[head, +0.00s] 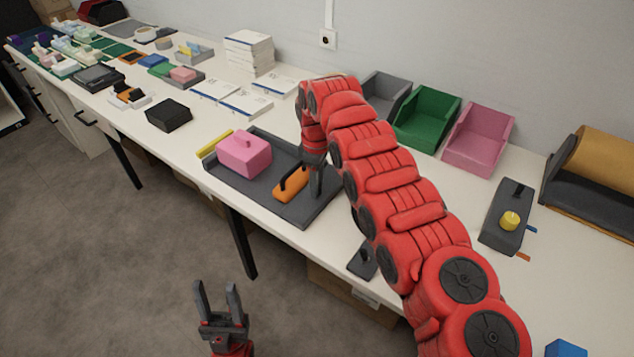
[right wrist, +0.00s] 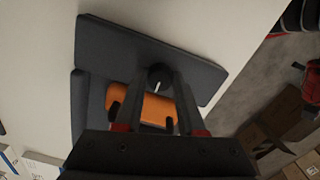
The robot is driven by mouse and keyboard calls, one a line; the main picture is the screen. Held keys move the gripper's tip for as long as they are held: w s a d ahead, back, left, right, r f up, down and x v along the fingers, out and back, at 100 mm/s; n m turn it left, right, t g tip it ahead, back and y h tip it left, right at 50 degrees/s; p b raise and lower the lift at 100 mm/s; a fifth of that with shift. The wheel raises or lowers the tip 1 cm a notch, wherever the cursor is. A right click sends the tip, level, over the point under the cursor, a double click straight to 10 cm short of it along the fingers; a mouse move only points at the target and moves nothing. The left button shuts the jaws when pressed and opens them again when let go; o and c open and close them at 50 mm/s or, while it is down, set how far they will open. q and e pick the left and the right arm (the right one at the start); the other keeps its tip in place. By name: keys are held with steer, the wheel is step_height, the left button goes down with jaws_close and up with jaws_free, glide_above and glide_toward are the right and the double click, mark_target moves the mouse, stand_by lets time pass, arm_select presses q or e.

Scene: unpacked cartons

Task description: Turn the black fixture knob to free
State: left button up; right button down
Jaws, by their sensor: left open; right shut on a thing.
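The black fixture knob (right wrist: 158,77) shows in the right wrist view as a dark round knob with a white mark, on a dark flat plate (right wrist: 115,38). In the head view the dark plate (head: 358,264) lies near the table's front edge, partly behind my right arm. My right gripper (head: 313,188) is left of it, shut on an orange block (head: 288,191) with a black handle, at the dark tray (head: 308,213). The exact grip is hidden, and I cannot tell whether the block touches the tray. My left gripper (head: 218,297) is open and empty, in front of the table.
A pink block (head: 243,154) sits in the tray, with a yellow bar (head: 215,143) beside it. Grey, green (head: 427,116) and pink bins (head: 479,138) stand at the wall. A grey box with a yellow knob (head: 509,221) is at the right. My right arm crosses the table.

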steer(key=shift+w+r, duration=0.1)
steer(key=c, duration=0.5)
jaws_free()
steer(key=shift+r, duration=0.4)
step_height(320, 180, up, 6)
steer(key=shift+a+f+p, duration=0.1)
steer(key=shift+a+p, duration=0.05)
steer(key=shift+p, duration=0.25)
step_height(320, 180, up, 11)
steer(key=p, duration=1)
steer(key=shift+f+p, duration=0.15)
steer(key=shift+p, duration=0.15)
